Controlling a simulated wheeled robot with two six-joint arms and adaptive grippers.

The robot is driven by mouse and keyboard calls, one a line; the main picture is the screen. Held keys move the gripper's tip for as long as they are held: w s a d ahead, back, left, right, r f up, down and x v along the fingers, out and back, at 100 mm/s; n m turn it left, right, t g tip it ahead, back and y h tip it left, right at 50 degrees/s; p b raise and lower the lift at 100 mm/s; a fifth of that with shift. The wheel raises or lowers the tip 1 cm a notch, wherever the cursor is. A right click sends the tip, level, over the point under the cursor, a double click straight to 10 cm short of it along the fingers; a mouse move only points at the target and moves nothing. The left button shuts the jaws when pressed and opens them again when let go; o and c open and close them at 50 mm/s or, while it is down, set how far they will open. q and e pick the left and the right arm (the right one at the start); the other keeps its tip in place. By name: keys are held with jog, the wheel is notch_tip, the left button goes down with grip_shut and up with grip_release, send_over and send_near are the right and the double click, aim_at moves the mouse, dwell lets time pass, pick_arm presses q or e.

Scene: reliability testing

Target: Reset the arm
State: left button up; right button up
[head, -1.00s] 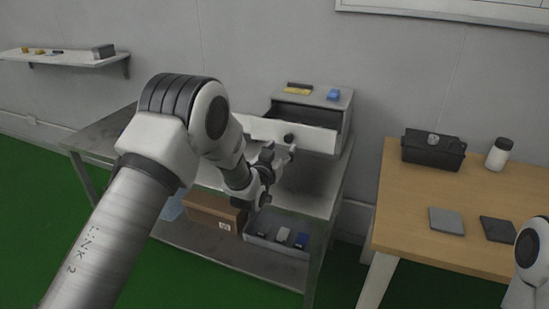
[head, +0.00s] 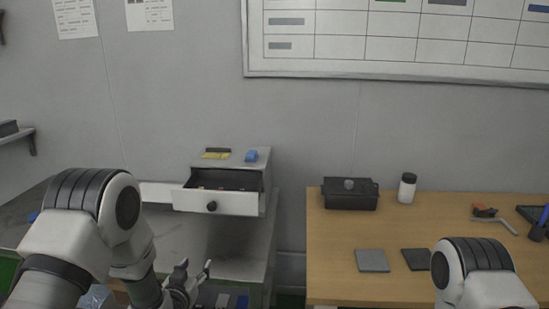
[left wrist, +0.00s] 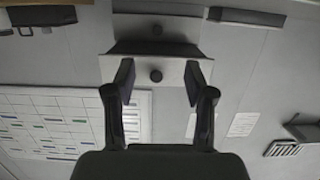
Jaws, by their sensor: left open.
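My left gripper (head: 190,279) is at the lower left of the head view, in front of and below the drawer unit. Its fingers are apart and nothing is between them. In the left wrist view the open left gripper (left wrist: 158,85) points toward the drawer front with its dark round knob (left wrist: 156,76), apart from it. The drawer (head: 216,202) is pulled open, with small items inside that are too small to tell. My right arm shows at the lower right of the head view, but its gripper is out of view.
A wooden table (head: 335,274) on the right holds a black box (head: 350,194), a white bottle (head: 407,188), a grey pad (head: 372,261) and a dark pad (head: 417,259). A blue item (head: 251,156) sits on the drawer unit. A whiteboard (head: 400,40) hangs above.

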pick_arm(q)
jog(key=s+f+g+p, duration=0.3)
jog(key=s+f+g, duration=0.2)
jog(key=s+f, duration=0.6)
jog(key=s+f+g, duration=0.2)
jog(key=s+g, duration=0.1)
jog(key=s, duration=0.6)
jog(key=s+f+g, duration=0.2)
jog(key=s+g, duration=0.2)
jog(key=s, duration=0.6)
jog(key=s+f+g+p, duration=0.1)
jog(key=s+g, duration=0.3)
jog(key=s, duration=0.6)
jog(key=shift+a+f+n, duration=0.3)
jog(key=shift+a+f, duration=0.1)
jog(key=shift+f, duration=0.05)
pick_arm(e)
notch_tip(320, 180, up, 6)
jog(key=shift+f, duration=0.1)
pick_arm(q)
jog(key=shift+y, duration=0.3)
